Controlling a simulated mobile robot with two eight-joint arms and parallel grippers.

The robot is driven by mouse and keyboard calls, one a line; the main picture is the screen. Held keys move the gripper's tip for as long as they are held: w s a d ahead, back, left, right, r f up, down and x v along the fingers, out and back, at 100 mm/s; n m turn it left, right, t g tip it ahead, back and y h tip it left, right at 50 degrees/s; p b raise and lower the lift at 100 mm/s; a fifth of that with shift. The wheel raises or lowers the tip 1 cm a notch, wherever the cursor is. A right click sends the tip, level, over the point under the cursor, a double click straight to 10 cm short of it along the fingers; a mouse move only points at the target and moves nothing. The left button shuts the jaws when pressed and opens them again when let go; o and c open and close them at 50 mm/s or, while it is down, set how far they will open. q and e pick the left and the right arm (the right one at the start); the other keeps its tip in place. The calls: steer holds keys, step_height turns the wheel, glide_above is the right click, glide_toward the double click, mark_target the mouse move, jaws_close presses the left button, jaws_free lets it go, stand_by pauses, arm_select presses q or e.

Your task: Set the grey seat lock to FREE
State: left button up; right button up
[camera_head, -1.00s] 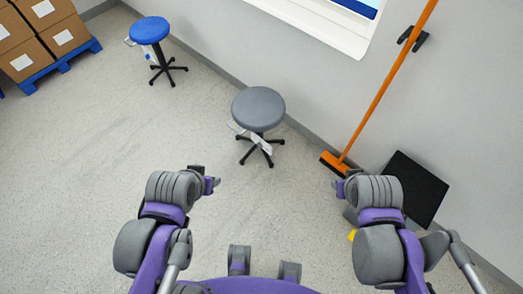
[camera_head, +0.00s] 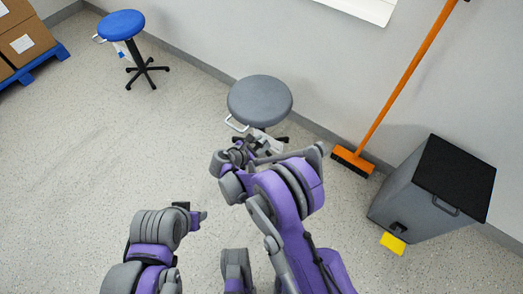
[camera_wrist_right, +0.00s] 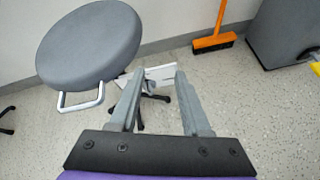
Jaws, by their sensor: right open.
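The grey stool has a round seat (camera_head: 260,101), which also shows large at the left of the right wrist view (camera_wrist_right: 90,42). A white loop handle (camera_head: 236,125) sticks out from under the seat; it also shows in the right wrist view (camera_wrist_right: 82,103). A white plate (camera_wrist_right: 160,72) sits below the seat, beyond my fingertips; I cannot read markings or a lock setting. My right gripper (camera_head: 262,147) is open just in front of the stool, below the seat; its fingers show apart and empty in the wrist view (camera_wrist_right: 158,76). My left gripper (camera_head: 200,215) is lower left, its jaw state unclear.
A blue stool (camera_head: 122,25) stands at the back left near boxes (camera_head: 24,42) on a blue pallet. An orange broom (camera_head: 402,85) leans on the wall. A grey bin (camera_head: 410,190) with a black lid stands right, a yellow piece (camera_head: 393,243) by it. Left floor is clear.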

mark_target(265, 144)
steer(key=a+f+n+t+b, duration=0.1)
steer(key=a+f+n, duration=0.15)
steer(key=f, duration=0.25)
steer(key=a+f+n+t+b, duration=0.1)
steer(key=a+f+b, duration=0.15)
steer(key=f, duration=0.25)
arm_select(q)
steer(key=x, duration=0.3)
steer(key=s+b+x, duration=0.1)
steer(key=x, duration=0.1)
steer(key=shift+f+b, duration=0.3)
steer(key=shift+f, duration=0.35)
arm_select(e)
steer(key=x, duration=1)
steer(key=shift+h, duration=0.3)
steer(key=shift+s+f+n, duration=0.1)
steer(key=shift+f+n, duration=0.05)
steer(key=shift+n, duration=0.1)
jaws_close()
